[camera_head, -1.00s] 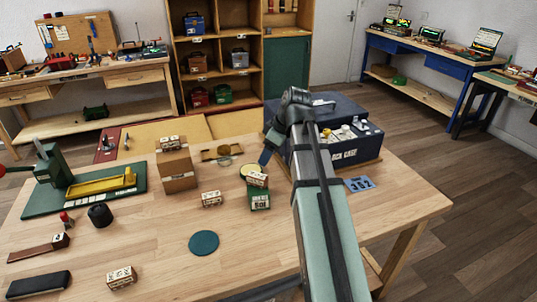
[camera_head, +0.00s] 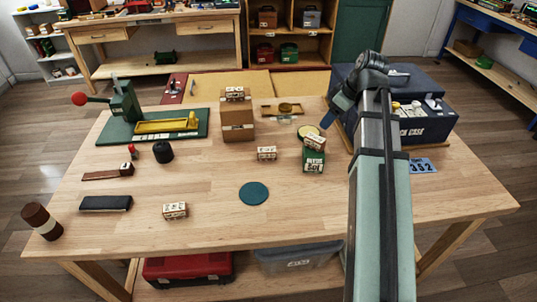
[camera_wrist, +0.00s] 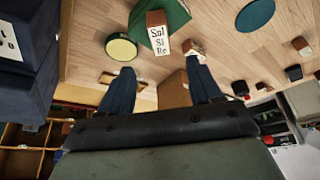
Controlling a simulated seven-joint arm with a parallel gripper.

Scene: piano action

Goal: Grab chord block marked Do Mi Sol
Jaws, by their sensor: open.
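Several small pale chord blocks with brown wood sides are in the head view. One block (camera_head: 235,94) lies on a cardboard box, one (camera_head: 267,153) on the table middle, one (camera_head: 175,210) near the front, and one (camera_head: 315,141) on a green box. Their lettering is too small to read there. In the wrist view, the block on the green box (camera_wrist: 157,36) reads "Sol Si Re". I cannot tell which block is marked Do Mi Sol. My gripper (camera_wrist: 160,66) is open and empty, above the table's far right part, beside the dark case and apart from the blocks.
The cardboard box (camera_head: 238,123) stands mid-table. The green box (camera_head: 314,161) and dark case (camera_head: 428,127) stand to the right. A green press (camera_head: 125,103) is at left. A teal disc (camera_head: 253,194) lies mid-table, with clear wood around it.

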